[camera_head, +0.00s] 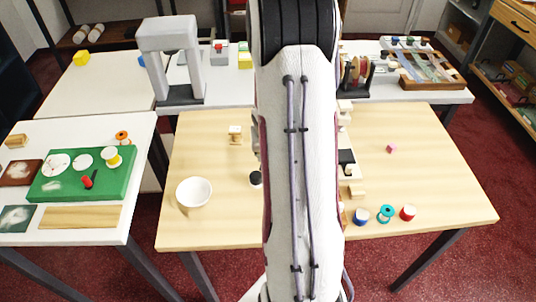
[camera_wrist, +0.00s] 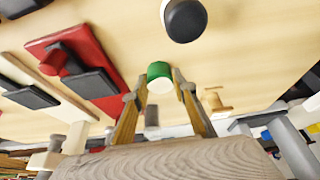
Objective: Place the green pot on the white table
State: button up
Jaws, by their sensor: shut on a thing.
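The green pot (camera_wrist: 159,71) is a small cylinder with a green end and a pale side. In the wrist view it sits between the two fingers of my gripper (camera_wrist: 160,88), which is shut on it. Wooden tabletop shows beyond it; I cannot tell its height above that. In the head view my arm hides the gripper and the pot. A white table (camera_head: 135,133) stands at the front left, and another white tabletop (camera_head: 110,100) lies behind it. A further white surface (camera_head: 440,97) runs along the back.
The wooden table (camera_head: 440,160) holds a white bowl (camera_head: 194,192), a dark-topped pot (camera_head: 256,179), a pink cube (camera_head: 391,148) and several spools. A grey arch (camera_head: 171,38) stands at the back.

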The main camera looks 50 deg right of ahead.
jog(key=o, duration=1.2)
jog(key=shift+r, duration=0.15)
jog(key=shift+v, duration=5.8)
jog(key=shift+a+r, duration=0.1)
